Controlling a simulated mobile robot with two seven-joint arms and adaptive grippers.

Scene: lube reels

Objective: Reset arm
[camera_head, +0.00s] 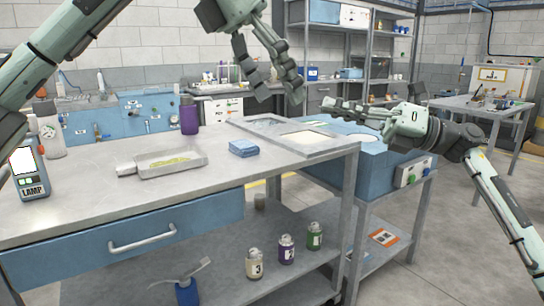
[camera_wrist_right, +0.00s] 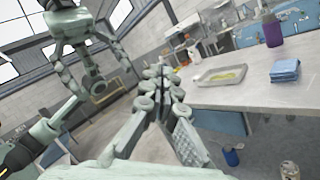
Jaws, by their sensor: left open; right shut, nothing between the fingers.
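My left gripper (camera_head: 268,82) comes down from the top of the head view and is open and empty above the back of the workbench (camera_head: 90,168). My right gripper (camera_head: 350,112) comes in from the right, points left and is shut with nothing held, above the blue unit at the bench's right end. In the right wrist view the right gripper's fingers (camera_wrist_right: 160,100) lie together in the middle. My left gripper also shows in the right wrist view (camera_wrist_right: 95,75), at the upper left.
On the bench are a metal tray (camera_head: 168,172), a folded blue cloth (camera_head: 243,148), a purple bottle (camera_head: 189,115) and a lamp meter (camera_head: 30,174). Numbered bottles (camera_head: 286,249) stand on the lower shelf. A blue cart (camera_head: 380,165) adjoins the bench.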

